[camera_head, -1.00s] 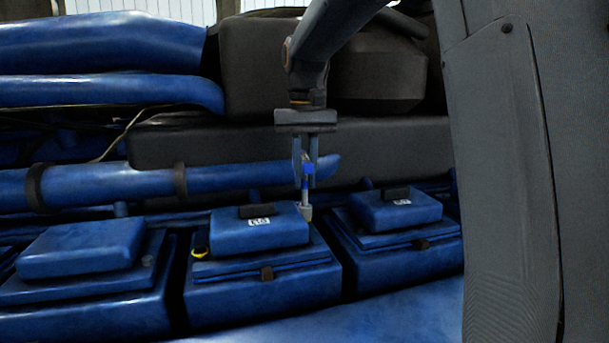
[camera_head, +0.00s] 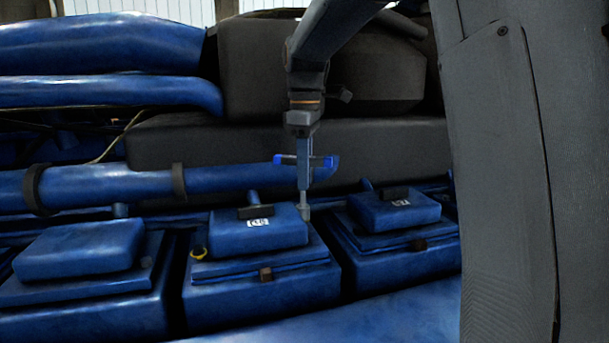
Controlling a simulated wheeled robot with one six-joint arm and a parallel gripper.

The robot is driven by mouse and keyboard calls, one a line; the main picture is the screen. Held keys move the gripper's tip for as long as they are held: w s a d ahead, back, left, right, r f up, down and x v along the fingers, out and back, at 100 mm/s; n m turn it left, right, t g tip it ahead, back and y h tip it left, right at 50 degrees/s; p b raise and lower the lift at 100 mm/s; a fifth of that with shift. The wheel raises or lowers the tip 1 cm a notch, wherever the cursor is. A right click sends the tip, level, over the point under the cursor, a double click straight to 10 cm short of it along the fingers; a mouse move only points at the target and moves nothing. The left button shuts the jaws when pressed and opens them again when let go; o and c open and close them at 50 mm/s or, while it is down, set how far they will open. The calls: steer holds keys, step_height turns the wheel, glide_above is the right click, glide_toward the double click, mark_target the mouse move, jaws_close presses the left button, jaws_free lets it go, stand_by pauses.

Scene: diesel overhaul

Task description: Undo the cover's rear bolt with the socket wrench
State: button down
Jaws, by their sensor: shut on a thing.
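My gripper (camera_head: 303,166) is shut on the socket wrench (camera_head: 305,190), holding it upright by its blue-ended crossbar. The wrench's grey shaft runs down to a socket just beside the right side of the middle blue cover (camera_head: 279,237). That cover carries a black handle and a white label. The rear bolt is not visible; I cannot tell from here whether the socket sits over it. A small brown fastener (camera_head: 265,274) shows on the cover's front face.
Similar blue covers stand to the left (camera_head: 82,248) and right (camera_head: 393,208). A blue pipe (camera_head: 110,185) and a dark block (camera_head: 220,142) lie behind. My own grey body fills the right side.

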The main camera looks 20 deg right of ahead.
steer(key=n, duration=0.4)
steer(key=shift+w+n, duration=0.1)
steer(key=shift+n, duration=0.3)
steer(key=n, duration=0.4)
steer(key=shift+d, duration=0.1)
steer(key=shift+r, duration=0.1)
